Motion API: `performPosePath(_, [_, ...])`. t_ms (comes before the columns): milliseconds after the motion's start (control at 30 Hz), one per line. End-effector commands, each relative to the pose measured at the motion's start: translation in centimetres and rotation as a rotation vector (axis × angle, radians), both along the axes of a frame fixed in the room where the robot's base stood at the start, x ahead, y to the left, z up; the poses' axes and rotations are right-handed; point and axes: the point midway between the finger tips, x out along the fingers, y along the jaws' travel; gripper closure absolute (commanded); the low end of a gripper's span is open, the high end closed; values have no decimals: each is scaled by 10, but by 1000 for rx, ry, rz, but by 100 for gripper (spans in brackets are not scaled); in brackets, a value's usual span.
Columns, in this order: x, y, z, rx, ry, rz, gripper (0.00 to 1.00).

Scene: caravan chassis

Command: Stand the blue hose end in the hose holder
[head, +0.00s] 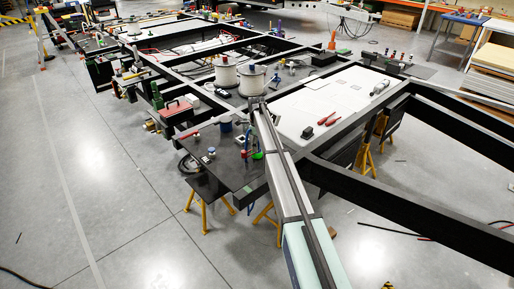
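A blue upright item (249,140) stands at the right of the dark plate (225,176) in the middle of the head view, with a small green part (257,155) close by. Another small blue item (278,68) is farther back, right of the reels. All are too small to tell which is the blue hose end or the hose holder.
Black chassis beams (415,205) cross the scene on yellow stands (268,214). Two pale reels (252,79) stand behind the dark plate. A white panel (335,97) carries red-handled tools (326,118). A red box (178,110) is left. The left floor is mostly clear.

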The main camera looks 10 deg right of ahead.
Motion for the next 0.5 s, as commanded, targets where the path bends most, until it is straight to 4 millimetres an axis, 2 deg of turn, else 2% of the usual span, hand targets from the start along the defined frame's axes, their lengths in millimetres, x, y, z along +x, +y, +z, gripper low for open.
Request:
performPosePath(33, [0, 0, 0, 0, 0, 0, 56])
performPosePath(100, [0, 0, 0, 0, 0, 0, 81])
performPosePath(167, [0, 0, 0, 0, 0, 0, 100])
performPosePath(500, [0, 0, 0, 0, 0, 0, 100])
